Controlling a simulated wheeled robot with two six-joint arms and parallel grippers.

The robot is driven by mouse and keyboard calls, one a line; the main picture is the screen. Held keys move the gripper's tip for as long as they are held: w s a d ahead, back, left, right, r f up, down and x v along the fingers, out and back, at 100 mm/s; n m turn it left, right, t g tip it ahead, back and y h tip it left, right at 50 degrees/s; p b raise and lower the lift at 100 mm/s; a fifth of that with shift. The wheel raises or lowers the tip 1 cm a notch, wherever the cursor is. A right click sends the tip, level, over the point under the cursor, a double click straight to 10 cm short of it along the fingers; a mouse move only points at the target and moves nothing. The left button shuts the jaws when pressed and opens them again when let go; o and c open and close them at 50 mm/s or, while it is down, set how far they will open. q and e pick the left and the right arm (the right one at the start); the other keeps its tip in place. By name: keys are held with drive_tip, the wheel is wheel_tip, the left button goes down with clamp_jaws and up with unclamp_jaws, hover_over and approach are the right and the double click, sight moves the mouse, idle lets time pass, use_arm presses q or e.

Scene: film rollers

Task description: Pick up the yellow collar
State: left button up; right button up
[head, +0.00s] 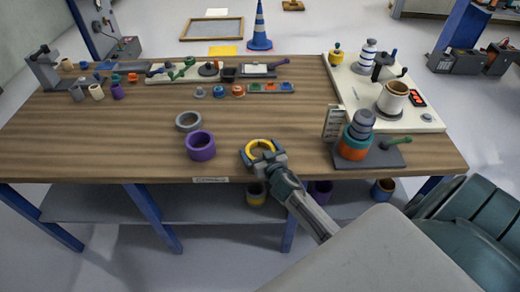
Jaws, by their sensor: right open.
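The yellow collar (258,143) is a ring lying near the front edge of the wooden table, right of the purple ring. My right gripper (259,151) reaches in from the lower right and is over the collar, with its open fingers at the collar's near side. The gripper covers part of the ring. I cannot tell whether the fingers touch it. My left gripper is not in view.
A purple ring (200,146) and a grey ring (189,121) stand to the left. A dark base with a stacked orange and teal roller (355,143) stands to the right, near a white board (345,89). Small parts line the table's back. The table's left front is clear.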

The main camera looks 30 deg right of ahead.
drive_tip(key=c, duration=0.8)
drive_tip(key=shift+o, duration=0.2)
